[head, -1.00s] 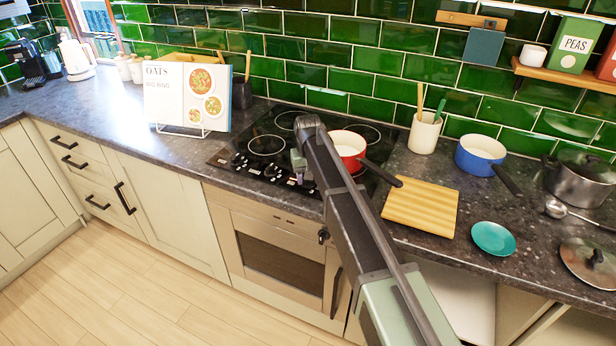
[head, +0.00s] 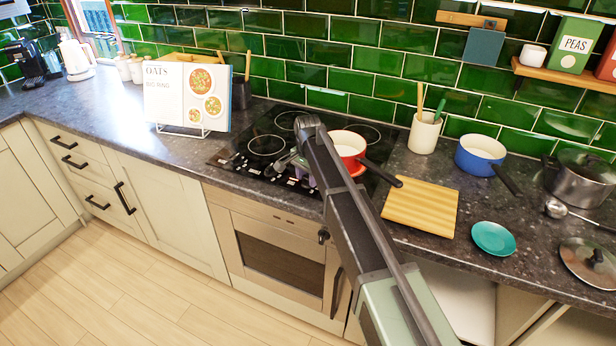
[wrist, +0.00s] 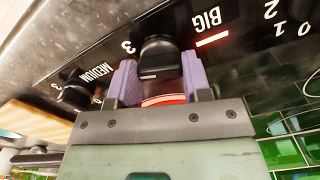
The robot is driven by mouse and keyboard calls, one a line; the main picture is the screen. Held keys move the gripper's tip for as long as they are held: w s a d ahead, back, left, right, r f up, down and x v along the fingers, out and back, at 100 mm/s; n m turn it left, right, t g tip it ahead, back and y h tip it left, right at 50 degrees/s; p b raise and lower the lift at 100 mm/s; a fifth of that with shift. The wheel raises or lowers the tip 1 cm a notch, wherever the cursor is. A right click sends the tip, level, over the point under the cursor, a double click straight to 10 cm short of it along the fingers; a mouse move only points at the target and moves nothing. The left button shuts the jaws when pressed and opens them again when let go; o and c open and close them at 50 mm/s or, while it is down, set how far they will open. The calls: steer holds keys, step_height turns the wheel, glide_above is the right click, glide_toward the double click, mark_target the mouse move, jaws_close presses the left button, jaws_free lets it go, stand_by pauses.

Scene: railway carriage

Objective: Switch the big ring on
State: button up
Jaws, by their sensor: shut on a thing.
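My gripper (wrist: 160,74) is shut on a black knob (wrist: 160,52), with one purple finger on each side, in the wrist view. The word BIG (wrist: 207,20) and a lit red mark (wrist: 212,40) are beside this knob. A red curved band shows between the fingers below the knob. In the head view the gripper (head: 301,172) is at the front edge of the black hob (head: 232,152), and my arm hides part of it.
A knob marked MEDIUM (wrist: 77,92) is to the left in the wrist view. A recipe book (head: 187,97) stands left of the hob. A wooden board (head: 420,208), a blue pan (head: 480,156) and a teal plate (head: 493,239) are to the right.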

steer(key=m, duration=0.5)
steer(key=shift+m, duration=0.4)
stand_by(0.3)
steer(key=o, duration=0.9)
step_height(320, 180, up, 11)
steer(key=p, duration=1)
steer(key=shift+f+p, duration=0.1)
steer(key=shift+p, duration=0.3)
